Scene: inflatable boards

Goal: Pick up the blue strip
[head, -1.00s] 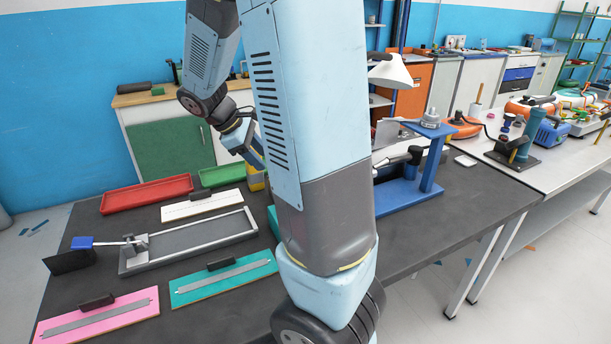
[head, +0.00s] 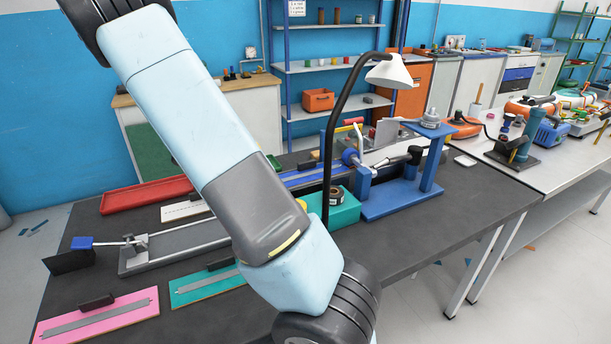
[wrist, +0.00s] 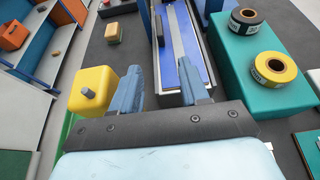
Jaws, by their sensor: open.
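The blue strip (wrist: 169,62) is long and flat, with a grey bar along its middle. It lies in a pale-railed frame in the wrist view. In the head view, part of the strip (head: 305,178) shows just right of my arm, behind the teal block. My gripper (wrist: 160,88) is open, with its two blue fingers apart and nothing held between them. In the wrist view the right finger overlaps the strip's near end, and the left finger is left of the frame. The height gap cannot be told. The gripper is outside the head view.
A yellow block (wrist: 92,92) is beside my left finger. A teal block (wrist: 258,75) with black and yellow tape rolls is right of the frame. A black desk lamp (head: 340,105) and a blue press stand (head: 400,198) rise near the strip. Pink and teal boards lie in front.

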